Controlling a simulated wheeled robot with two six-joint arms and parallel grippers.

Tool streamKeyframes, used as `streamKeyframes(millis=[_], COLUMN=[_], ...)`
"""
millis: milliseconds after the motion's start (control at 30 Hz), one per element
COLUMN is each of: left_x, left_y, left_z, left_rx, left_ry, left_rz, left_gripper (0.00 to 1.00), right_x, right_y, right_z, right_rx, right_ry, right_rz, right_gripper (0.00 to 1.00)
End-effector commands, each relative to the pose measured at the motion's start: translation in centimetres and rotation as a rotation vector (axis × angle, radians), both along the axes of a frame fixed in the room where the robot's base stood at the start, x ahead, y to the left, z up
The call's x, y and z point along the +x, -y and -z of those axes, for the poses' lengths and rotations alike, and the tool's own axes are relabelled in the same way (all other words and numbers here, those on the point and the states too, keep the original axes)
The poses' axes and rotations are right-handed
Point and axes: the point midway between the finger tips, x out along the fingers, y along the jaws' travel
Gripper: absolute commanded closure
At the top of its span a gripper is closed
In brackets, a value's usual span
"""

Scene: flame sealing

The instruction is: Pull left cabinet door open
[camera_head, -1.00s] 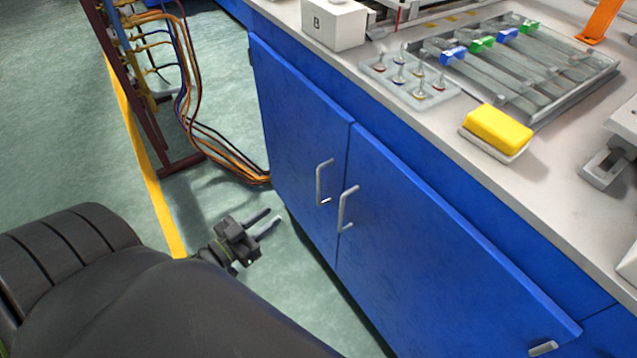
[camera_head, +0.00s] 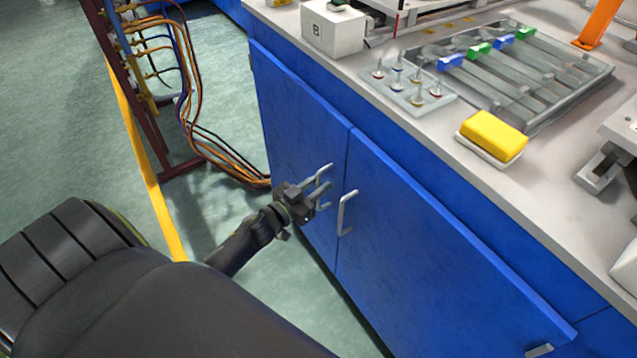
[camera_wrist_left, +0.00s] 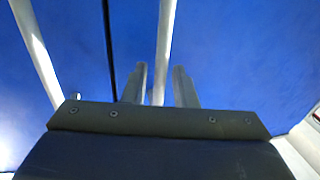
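The blue left cabinet door (camera_head: 290,120) is closed, with a silver bar handle (camera_head: 328,167) near its right edge. My left gripper (camera_head: 324,187) is at this handle. In the left wrist view the two fingers (camera_wrist_left: 160,85) are apart, and the left door's handle (camera_wrist_left: 166,40) runs between them. I see gaps beside the handle, so the fingers are not closed on it. The blue right cabinet door (camera_head: 420,230) is closed too, with its own handle (camera_head: 345,212) close beside. That handle also shows in the left wrist view (camera_wrist_left: 38,50). My right gripper is not in view.
Above the doors is a pale worktop (camera_head: 400,130) with a yellow block (camera_head: 493,136), a white box marked B (camera_head: 333,28) and a metal tray (camera_head: 530,105). Cables (camera_head: 215,150) hang by a dark rack at the left. The floor (camera_head: 60,130) before the left door is clear.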

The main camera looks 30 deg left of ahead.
Motion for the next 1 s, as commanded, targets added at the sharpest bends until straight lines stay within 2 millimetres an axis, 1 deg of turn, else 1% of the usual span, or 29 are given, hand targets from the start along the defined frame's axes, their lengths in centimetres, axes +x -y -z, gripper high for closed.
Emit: streamKeyframes(millis=[100, 367, 400, 567, 600, 867, 1000], left_x=[0.59, 0.67, 0.66, 0.65, 0.65, 0.63, 0.19], left_y=[0.15, 0.15, 0.15, 0.15, 0.15, 0.13, -0.15], left_z=[-0.03, 0.00, 0.00, -0.01, -0.01, -0.01, 0.00], left_rx=[0.000, 0.000, 0.000, 0.000, 0.000, 0.000, 0.002], left_ry=[0.000, 0.000, 0.000, 0.000, 0.000, 0.000, -0.001], left_rz=[0.000, 0.000, 0.000, 0.000, 0.000, 0.000, 0.011], left_gripper=[0.75, 0.75, 0.78, 0.99, 1.00, 1.00, 1.00], right_x=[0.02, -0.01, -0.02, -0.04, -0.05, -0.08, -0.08], right_y=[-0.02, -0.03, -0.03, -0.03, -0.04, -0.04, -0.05], right_z=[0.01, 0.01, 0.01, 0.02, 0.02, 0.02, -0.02], right_rx=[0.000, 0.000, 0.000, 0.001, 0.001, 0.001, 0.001], right_ry=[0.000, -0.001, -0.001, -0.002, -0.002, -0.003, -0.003], right_rz=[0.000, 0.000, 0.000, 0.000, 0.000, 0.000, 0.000], right_gripper=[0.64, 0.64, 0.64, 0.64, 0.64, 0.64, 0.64])
